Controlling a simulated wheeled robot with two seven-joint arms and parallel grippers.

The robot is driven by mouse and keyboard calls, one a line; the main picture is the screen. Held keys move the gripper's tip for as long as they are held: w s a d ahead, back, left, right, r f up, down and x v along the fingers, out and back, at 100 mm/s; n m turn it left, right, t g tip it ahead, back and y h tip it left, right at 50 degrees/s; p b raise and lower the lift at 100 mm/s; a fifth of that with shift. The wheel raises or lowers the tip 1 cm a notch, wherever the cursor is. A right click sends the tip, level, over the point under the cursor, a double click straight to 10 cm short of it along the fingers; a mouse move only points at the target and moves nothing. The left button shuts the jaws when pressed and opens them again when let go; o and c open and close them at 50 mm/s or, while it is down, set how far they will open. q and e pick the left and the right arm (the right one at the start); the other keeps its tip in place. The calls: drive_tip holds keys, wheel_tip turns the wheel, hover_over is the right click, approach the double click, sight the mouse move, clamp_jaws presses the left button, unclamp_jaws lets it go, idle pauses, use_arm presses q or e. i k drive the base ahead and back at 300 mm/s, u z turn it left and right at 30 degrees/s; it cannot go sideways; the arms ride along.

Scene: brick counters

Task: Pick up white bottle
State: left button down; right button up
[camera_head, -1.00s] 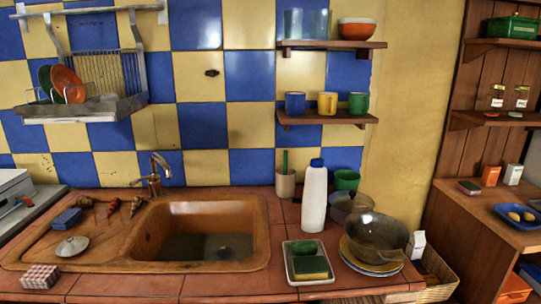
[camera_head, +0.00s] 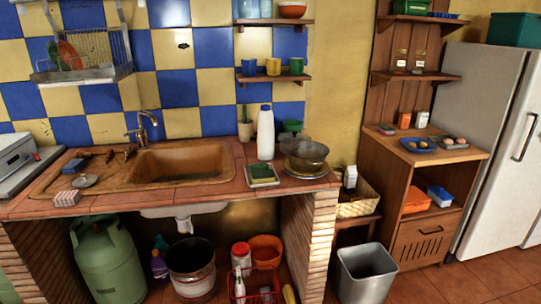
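The white bottle (camera_head: 266,134) with a blue cap stands upright on the tiled counter (camera_head: 222,183), right of the sink (camera_head: 185,163). A tray with a green and yellow sponge (camera_head: 262,173) lies in front of it. A glass bowl on stacked plates (camera_head: 306,157) is to its right, and a dark pot and green cup (camera_head: 291,127) are behind on the right. The bottle's front is unobstructed. Neither of my grippers shows in the head view.
Below the counter are a green gas cylinder (camera_head: 108,258), a bucket (camera_head: 192,270) and a red crate (camera_head: 254,292). A grey bin (camera_head: 366,274) stands on the floor at the right. A wooden cabinet (camera_head: 425,205) and a fridge (camera_head: 490,140) are further right. Shelves hang above the bottle.

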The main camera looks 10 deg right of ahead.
sight(265, 131)
drive_tip(key=z, duration=1)
drive_tip(key=i, duration=1.2)
drive_tip(key=u, duration=0.2)
